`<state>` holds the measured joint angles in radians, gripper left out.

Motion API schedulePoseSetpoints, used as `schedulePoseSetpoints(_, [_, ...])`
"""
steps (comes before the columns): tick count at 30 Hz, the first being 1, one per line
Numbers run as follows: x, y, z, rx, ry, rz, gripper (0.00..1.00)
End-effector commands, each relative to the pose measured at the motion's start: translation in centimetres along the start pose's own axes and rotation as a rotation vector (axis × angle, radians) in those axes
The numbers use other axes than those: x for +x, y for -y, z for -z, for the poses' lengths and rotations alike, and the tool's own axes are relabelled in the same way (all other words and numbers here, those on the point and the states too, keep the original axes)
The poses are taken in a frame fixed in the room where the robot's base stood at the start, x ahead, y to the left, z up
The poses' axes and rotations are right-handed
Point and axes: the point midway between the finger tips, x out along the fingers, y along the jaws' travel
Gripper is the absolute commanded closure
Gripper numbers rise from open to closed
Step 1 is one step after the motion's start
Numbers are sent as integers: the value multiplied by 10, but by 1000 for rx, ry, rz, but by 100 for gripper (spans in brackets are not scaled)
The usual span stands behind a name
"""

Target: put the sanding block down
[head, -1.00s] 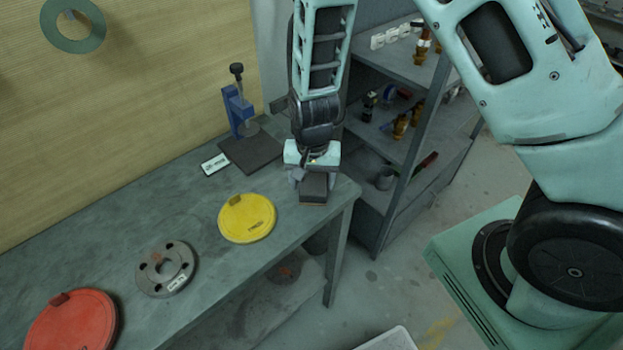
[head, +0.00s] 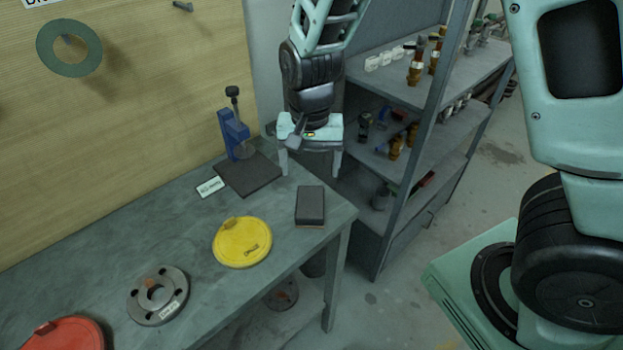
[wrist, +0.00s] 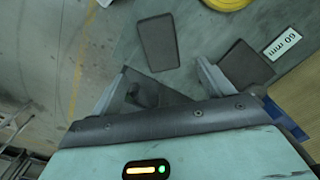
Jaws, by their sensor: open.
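The dark grey sanding block (head: 310,205) lies flat on the grey-green workbench (head: 200,215), near the bench's right end. It also shows in the wrist view (wrist: 158,42), beyond the fingertips. My gripper (head: 311,170) is open and empty, above and behind the block in the head view. Its two fingers are spread wide and apart from the block; they also frame the lower middle of the wrist view (wrist: 160,80).
A yellow disc (head: 242,242), a grey flange (head: 157,295) and a red disc (head: 62,335) lie on the bench. A blue stand on a dark plate (head: 247,174) and a white label (head: 210,187) are behind. A shelf (head: 415,95) with fittings stands to the right.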

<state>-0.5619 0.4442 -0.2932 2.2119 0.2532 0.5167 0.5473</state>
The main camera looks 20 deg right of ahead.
Motion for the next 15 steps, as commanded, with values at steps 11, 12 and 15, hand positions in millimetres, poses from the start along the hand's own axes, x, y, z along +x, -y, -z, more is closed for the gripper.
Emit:
schedulePoseSetpoints(11, [-67, 5, -126, -603, 55, 102, 20])
schedulePoseSetpoints(12, [-74, 0, -143, -701, 50, 105, 20])
schedulePoseSetpoints(15, [-86, -15, -177, -918, 26, 95, 20])
